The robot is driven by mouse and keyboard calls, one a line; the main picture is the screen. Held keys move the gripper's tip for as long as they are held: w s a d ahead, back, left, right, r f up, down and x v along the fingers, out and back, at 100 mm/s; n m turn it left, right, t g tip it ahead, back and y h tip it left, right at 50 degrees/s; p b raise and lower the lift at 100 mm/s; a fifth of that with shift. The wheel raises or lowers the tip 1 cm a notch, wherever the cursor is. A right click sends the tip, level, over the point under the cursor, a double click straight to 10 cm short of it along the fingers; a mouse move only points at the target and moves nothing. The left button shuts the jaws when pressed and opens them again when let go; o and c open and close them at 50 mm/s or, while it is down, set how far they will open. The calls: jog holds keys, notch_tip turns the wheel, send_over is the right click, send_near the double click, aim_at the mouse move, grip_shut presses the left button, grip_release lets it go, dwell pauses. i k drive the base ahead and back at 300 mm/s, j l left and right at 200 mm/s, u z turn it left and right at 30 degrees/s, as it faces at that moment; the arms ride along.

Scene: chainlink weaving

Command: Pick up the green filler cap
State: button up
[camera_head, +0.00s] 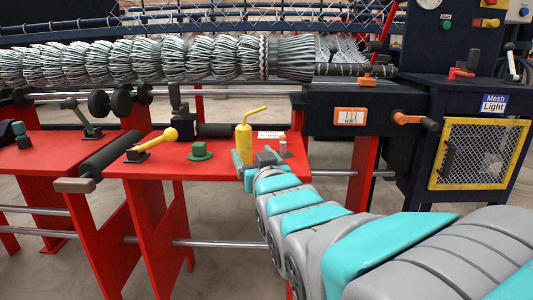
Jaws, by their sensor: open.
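The green filler cap (199,151) sits on the red bench top (228,172), with a round knob above a wider rim. My gripper (247,160) is over the right part of the same bench top, to the right of the cap and apart from it. My gripper is open. Its fingers are small in this view and partly overlap the base of a yellow oil bottle (243,140). I cannot tell whether they touch the bottle.
A black roller (113,152) borders the bench on the left. The bench top before the cap is clear.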

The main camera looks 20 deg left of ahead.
aim_at(200, 152)
jog(key=u, duration=1.35)
jog(key=i+l+u, duration=0.15)
jog(key=l, duration=0.15)
jog(key=l+u, duration=0.15)
jog(key=l, duration=0.2)
jog(key=i, duration=0.05)
